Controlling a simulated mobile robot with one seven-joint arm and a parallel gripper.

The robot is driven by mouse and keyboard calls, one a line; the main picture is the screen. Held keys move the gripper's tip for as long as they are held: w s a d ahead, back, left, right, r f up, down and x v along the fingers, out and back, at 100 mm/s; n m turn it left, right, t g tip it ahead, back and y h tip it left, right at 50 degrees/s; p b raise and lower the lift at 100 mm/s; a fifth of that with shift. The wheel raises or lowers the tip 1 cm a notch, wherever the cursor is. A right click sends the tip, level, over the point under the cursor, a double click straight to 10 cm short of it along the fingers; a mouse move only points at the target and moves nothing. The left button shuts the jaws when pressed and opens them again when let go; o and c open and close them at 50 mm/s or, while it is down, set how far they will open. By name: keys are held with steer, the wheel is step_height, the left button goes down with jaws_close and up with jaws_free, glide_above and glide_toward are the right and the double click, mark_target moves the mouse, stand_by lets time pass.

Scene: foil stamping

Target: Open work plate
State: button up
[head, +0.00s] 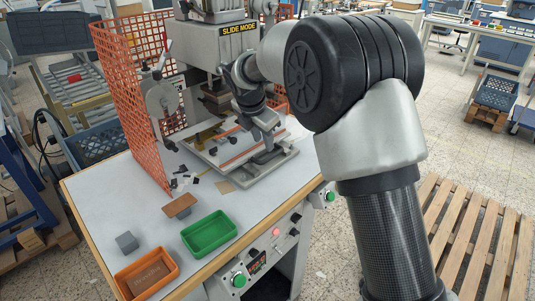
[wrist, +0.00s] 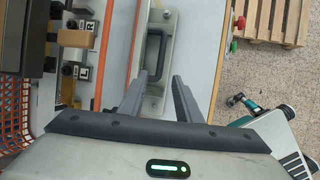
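The work plate (head: 228,155) is a light grey slide with red-orange strips, low at the front of the stamping machine (head: 233,50) on the bench. In the wrist view a black bar handle (wrist: 153,58) stands on a grey metal bracket (wrist: 163,20) along the plate's edge. My gripper (head: 266,146) is above the plate's right front part. In the wrist view my gripper (wrist: 160,78) is open, its two dark fingers apart with nothing between the tips. The handle lies just beyond the tips, roughly in line with the gap. I cannot tell whether they touch it.
An orange mesh guard (head: 132,95) stands left of the machine. On the bench are a green tray (head: 209,234), an orange bin (head: 146,272), a brown block (head: 180,206) and a grey cube (head: 127,241). Buttons line the bench front. A wooden pallet (head: 470,240) lies on the floor at right.

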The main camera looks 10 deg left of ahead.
mark_target(267, 160)
steer(key=x, duration=0.9)
jaws_close()
